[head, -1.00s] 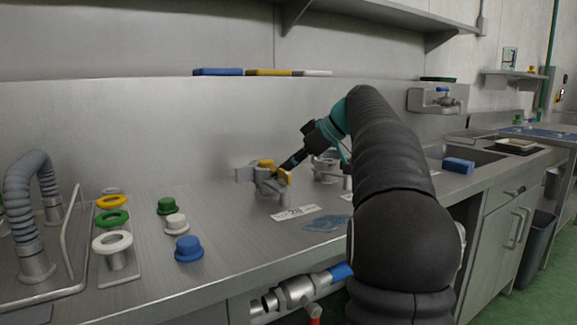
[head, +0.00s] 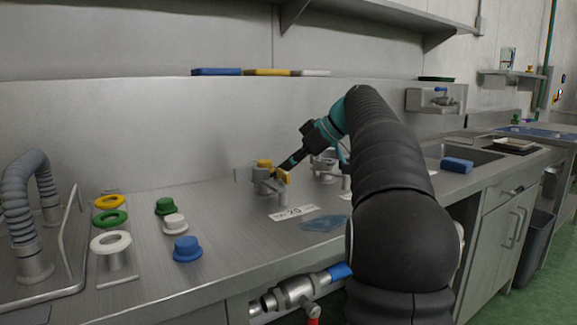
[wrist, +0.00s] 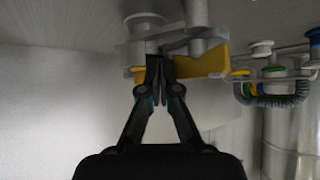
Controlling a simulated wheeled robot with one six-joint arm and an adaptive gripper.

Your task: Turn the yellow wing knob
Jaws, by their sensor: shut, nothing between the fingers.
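The yellow wing knob (head: 282,176) is on a grey metal fitting (head: 263,183) on the steel counter, in the middle of the head view. In the wrist view its long yellow wing (wrist: 207,64) reaches right of the fingers, and a shorter yellow part shows to their left. My gripper (wrist: 156,60) is shut and empty. Its tips are between the yellow parts, at or very near the knob; contact cannot be told. In the head view my gripper (head: 284,168) comes in from the right, and part of the knob is hidden behind it.
A second fitting (head: 326,165) stands close behind my gripper. A label plate (head: 294,213) and a blue cloth (head: 327,223) lie in front. Green, white and blue caps (head: 187,249) and several ring-topped posts stand left. The back wall (head: 130,130) rises behind.

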